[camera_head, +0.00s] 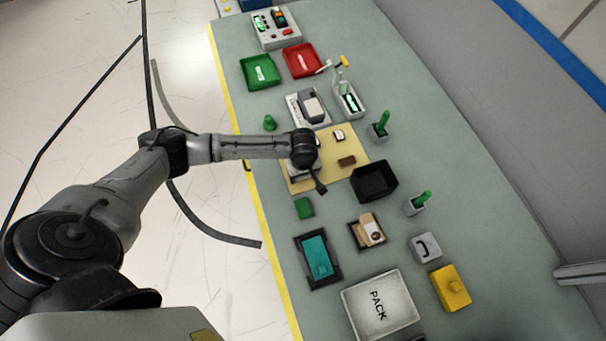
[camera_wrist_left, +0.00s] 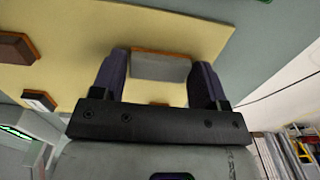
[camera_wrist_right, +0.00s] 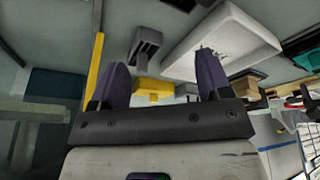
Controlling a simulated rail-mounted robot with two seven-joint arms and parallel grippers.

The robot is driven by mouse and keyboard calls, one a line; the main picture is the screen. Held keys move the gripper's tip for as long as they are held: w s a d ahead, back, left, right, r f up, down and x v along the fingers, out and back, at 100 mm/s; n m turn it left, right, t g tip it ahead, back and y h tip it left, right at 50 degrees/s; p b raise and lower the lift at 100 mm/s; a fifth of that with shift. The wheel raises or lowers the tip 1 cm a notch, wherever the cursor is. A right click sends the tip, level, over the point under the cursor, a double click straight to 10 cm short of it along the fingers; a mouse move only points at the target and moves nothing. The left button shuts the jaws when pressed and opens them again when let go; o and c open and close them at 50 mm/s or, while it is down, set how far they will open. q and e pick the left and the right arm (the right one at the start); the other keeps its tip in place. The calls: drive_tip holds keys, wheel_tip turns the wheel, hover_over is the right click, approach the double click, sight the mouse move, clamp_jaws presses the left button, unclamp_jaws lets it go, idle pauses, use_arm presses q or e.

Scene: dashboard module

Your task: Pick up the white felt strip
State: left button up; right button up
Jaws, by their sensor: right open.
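A pale strip with an orange-brown edge (camera_wrist_left: 160,68), apparently the white felt strip, lies on the yellow mat (camera_wrist_left: 215,35) in the left wrist view. My left gripper (camera_wrist_left: 161,60) is open over it, with one finger on each side and a gap to both. In the head view my left gripper (camera_head: 309,182) is low over the mat and hides the strip. A smaller white piece with a dark mark (camera_head: 339,135) lies on the mat too, also in the left wrist view (camera_wrist_left: 38,100). My right gripper (camera_wrist_right: 158,72) is open and empty, seen only in the right wrist view.
A brown block (camera_head: 346,161) lies on the mat, and a black bin (camera_head: 374,183) stands at its edge. A green block (camera_head: 304,208), a teal panel (camera_head: 319,257) and a white PACK tray (camera_head: 380,304) are nearer. Green (camera_head: 261,72) and red (camera_head: 302,62) trays stand farther off.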

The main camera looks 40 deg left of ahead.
use_arm(q)
drive_tip(key=c, duration=0.5)
drive_tip(key=shift+c, duration=0.2)
